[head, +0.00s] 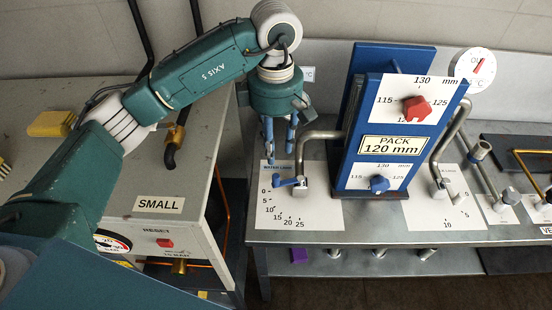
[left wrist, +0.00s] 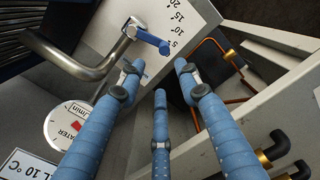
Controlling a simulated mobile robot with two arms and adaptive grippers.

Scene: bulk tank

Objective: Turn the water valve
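The water valve has a blue lever (head: 287,182) at the base of a bent metal pipe (head: 303,150). It stands on a white scale plate (head: 325,215) marked 0 to 25, with the lever pointing left near the 0. My left gripper (head: 279,153) hangs fingers down just above and behind the lever. In the left wrist view the blue lever (left wrist: 152,40) lies beyond the fingertips, apart from them. The three blue fingers of my left gripper (left wrist: 159,75) are spread and empty. My right gripper is not in view.
A blue block (head: 345,120) with red and blue knobs, labelled PACK 120 mm, stands right of the valve. Left is a cabinet (head: 157,205) labelled SMALL, with a gap before the metal bench. A water dial (left wrist: 65,125) shows in the left wrist view.

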